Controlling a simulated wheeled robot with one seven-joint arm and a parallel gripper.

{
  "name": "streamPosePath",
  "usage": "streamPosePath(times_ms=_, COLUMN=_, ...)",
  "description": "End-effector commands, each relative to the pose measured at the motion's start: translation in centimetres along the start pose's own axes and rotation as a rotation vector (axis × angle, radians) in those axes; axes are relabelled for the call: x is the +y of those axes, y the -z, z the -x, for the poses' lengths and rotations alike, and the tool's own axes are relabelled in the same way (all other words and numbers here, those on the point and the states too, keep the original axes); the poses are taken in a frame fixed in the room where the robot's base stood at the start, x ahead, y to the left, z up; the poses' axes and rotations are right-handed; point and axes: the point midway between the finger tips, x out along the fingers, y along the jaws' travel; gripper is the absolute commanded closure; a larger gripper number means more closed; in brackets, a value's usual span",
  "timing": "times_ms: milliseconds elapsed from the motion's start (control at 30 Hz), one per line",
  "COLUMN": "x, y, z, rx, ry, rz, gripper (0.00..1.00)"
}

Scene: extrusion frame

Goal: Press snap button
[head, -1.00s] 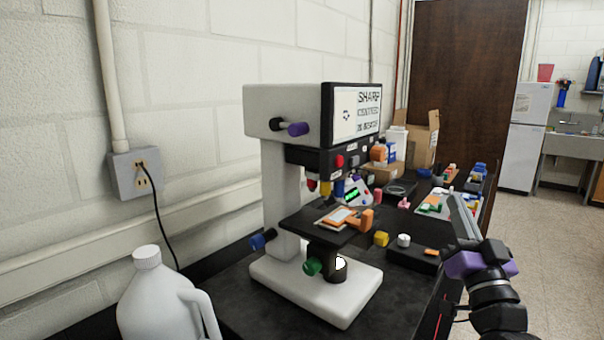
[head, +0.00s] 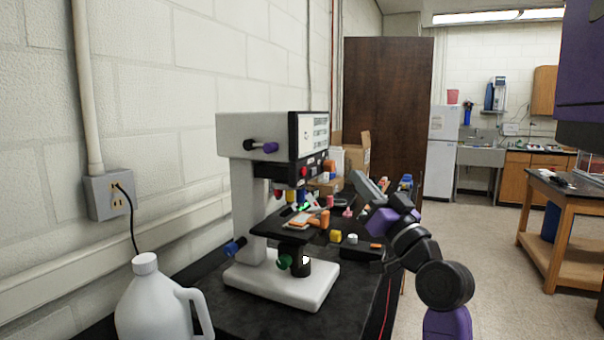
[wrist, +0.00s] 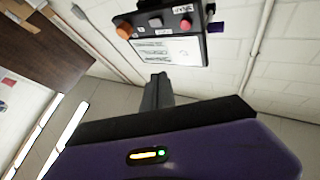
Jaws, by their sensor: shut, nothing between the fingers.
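The microscope (head: 250,185) stands on the black bench, with a screen on its upper right face. Under the screen is a black strip (wrist: 157,14) that shows in the wrist view with a red button (wrist: 186,25), a grey button (wrist: 155,22) and an orange button (wrist: 124,31). Small white labels sit by the buttons; one reads like SNAP, near the red and grey ones. My gripper (head: 360,182) is to the right of the microscope in the head view. In the wrist view my gripper (wrist: 158,78) is shut and empty, its tips pointing toward the screen and apart from the buttons.
A white jug (head: 150,305) stands at the near left. Small coloured parts, including a yellow block (head: 336,236), lie on the bench beyond the microscope. Cardboard boxes (head: 357,155) stand farther back. Open floor lies to the right.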

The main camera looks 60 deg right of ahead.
Motion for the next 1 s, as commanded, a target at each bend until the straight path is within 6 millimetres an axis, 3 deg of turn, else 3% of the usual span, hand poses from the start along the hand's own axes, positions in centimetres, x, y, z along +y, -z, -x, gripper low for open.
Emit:
streamPosePath(times_ms=267, x=-0.4, y=-0.2, z=-0.5, rx=0.000, ry=0.001, rz=-0.002, gripper=1.00)
streamPosePath(times_ms=700, x=-3.2, y=-2.8, z=-4.4, rx=-0.001, ry=0.001, rz=-0.002, gripper=1.00)
streamPosePath(times_ms=1000, x=-4.3, y=-4.3, z=-6.0, rx=0.000, ry=-0.001, rz=0.000, gripper=1.00)
